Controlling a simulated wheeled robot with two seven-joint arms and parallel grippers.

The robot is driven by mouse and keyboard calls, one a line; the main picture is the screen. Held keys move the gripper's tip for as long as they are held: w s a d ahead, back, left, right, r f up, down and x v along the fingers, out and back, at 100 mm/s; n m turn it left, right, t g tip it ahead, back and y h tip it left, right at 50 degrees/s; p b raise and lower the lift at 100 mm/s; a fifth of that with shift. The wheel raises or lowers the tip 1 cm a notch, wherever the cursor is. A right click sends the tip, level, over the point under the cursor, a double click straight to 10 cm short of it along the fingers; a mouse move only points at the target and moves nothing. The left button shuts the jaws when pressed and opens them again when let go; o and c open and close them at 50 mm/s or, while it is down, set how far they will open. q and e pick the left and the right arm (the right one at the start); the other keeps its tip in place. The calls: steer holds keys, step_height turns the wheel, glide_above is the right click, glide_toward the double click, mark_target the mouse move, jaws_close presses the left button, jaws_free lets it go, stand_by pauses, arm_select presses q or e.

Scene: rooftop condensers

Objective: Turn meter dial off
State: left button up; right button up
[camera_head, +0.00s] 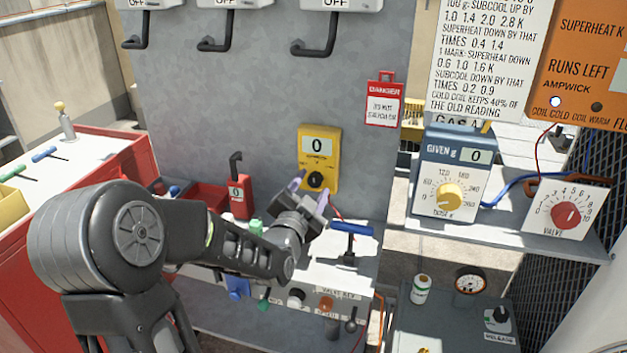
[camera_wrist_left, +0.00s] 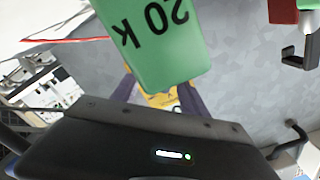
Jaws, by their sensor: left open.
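The yellow meter (camera_head: 319,150) is on the grey metal panel, its display reading 0. Its round black dial (camera_head: 316,180) is below the display; I cannot read its setting. My left gripper (camera_head: 311,190) is open, its purple-grey fingers on either side of the dial in the head view. I cannot tell whether they touch it. In the left wrist view the yellow meter (camera_wrist_left: 163,99) shows between the fingers, largely hidden by a green block and the gripper body. My right gripper is not in view.
The green block (camera_wrist_left: 152,40) marked 20 K is close to the wrist camera. A blue-handled T-shaped tool (camera_head: 350,229) is just right and below. A blue box (camera_head: 455,155) with a yellow knob is further right.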

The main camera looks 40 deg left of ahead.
arm_select(q)
steer(key=shift+s, duration=0.1)
jaws_close()
stand_by(0.4)
